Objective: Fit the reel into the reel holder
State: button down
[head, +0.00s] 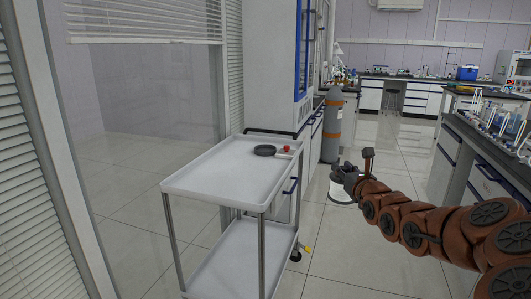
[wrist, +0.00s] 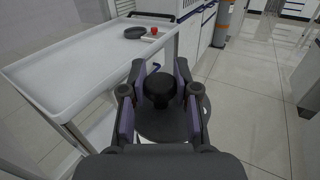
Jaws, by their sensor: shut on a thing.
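My gripper (wrist: 160,95) is shut on a dark piece, which looks like the reel (wrist: 160,86). Its rounded black hub sits between the two fingers, and a wide dark grey disc shows beneath it, partly hidden by the fingers. In the head view my gripper (head: 348,175) is right of the cart, clear of its top. On the cart's far end lies a dark round dish-like piece (head: 265,150), which also shows in the wrist view (wrist: 135,32). Beside it is a small red piece (head: 286,148) on a pale base. I cannot tell which is the reel holder.
The white two-shelf cart (head: 215,185) has a mostly bare top with a raised rim. A grey gas cylinder (head: 332,125) stands behind it. A rounded white object (head: 341,194) shows below my gripper. Lab benches (head: 470,165) line the right; the floor between is open.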

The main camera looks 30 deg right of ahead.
aim_at(266, 150)
jog(key=i, duration=1.5)
